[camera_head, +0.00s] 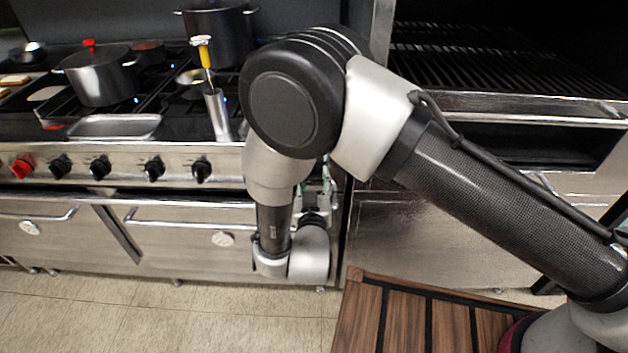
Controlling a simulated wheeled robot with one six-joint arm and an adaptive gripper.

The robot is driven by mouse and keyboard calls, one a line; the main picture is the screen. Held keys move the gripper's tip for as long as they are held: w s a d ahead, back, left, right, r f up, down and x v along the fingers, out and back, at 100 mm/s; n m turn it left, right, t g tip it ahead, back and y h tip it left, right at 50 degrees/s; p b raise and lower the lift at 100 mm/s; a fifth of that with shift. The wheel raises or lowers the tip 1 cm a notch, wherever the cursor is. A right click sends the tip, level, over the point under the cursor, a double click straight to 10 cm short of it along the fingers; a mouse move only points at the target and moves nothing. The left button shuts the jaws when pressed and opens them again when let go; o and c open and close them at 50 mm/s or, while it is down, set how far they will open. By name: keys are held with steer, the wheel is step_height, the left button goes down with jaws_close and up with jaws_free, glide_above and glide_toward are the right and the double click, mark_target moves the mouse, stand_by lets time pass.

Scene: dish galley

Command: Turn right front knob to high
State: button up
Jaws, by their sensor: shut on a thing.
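The stove's front panel (125,155) carries a row of knobs. A red knob (22,166) is at the far left, and several black knobs follow to the right, the last one in plain view being a black knob (201,171). The panel's right end is behind my arm, so the right front knob and its setting are hidden. My gripper (322,192) is at that right end, mostly covered by my wrist, with only a small part showing. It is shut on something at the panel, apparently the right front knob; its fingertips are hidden.
Pots (100,77) and a metal tray (115,127) stand on the stove top. A metal cylinder (217,115) with a yellow-handled utensil (204,53) stands near my arm. Oven doors (185,235) are below. A grill (500,70) is at right, and the tiled floor (150,310) is clear.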

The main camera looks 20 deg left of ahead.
steer(key=shift+n, duration=0.6)
steer(key=o, duration=1.1)
steer(key=v, duration=1.2)
